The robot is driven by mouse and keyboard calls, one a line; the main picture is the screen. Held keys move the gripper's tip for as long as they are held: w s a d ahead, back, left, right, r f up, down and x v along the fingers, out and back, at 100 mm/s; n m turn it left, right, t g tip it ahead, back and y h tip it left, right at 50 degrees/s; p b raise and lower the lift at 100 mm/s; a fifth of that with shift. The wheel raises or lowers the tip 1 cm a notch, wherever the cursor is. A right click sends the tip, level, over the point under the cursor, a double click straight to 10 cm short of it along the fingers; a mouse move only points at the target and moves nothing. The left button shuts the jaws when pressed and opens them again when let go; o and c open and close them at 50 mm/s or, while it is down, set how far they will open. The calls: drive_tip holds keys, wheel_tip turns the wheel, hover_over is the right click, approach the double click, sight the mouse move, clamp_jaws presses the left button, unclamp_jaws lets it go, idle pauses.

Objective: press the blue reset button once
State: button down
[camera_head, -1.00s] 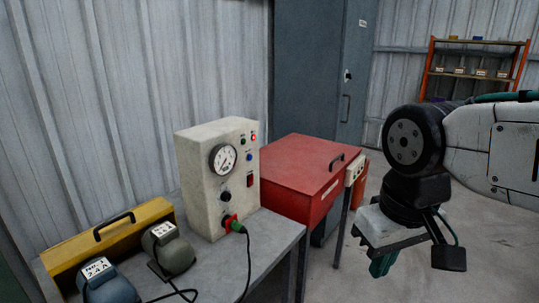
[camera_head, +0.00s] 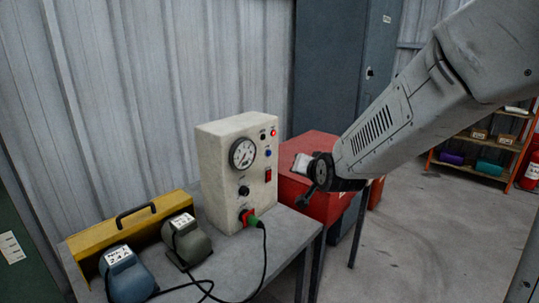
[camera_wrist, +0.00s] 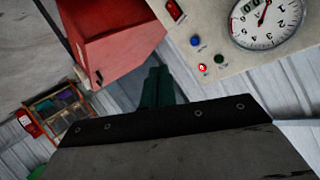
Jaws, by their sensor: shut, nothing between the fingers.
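The control box (camera_head: 235,185) is a cream box standing on the grey bench. Its blue button (camera_head: 268,153) is on the front face, below a red lit lamp (camera_head: 274,132) and above a red rocker switch (camera_head: 268,174). In the wrist view the blue button (camera_wrist: 195,41) shows clear and uncovered, right of and above the green fingertips. My gripper (camera_wrist: 158,70) is shut and empty, apart from the panel.
The red cabinet (camera_head: 312,147) stands just behind and right of the box. A green plug (camera_head: 251,222) with a black cable sticks out low on the box. Open floor lies right.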

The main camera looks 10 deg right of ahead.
sight(269, 153)
drive_tip(key=w+d+f+m+t+h, duration=0.1)
drive_tip(key=w+f+m+t+h, duration=0.1)
drive_tip(key=w+t, duration=0.4)
drive_tip(key=shift+w+d+f+m+t+h, duration=0.15)
drive_tip(key=shift+w+f+m+t+h, duration=0.2)
drive_tip(key=shift+w+f+m, duration=0.4)
drive_tip(key=shift+w+r, duration=0.1)
drive_tip(key=shift+r, duration=0.05)
drive_tip(key=w+a, duration=0.5)
drive_tip(key=w, duration=0.2)
drive_tip(key=shift+w+a, duration=0.15)
idle(1.6)
drive_tip(key=shift+w+a, duration=0.2)
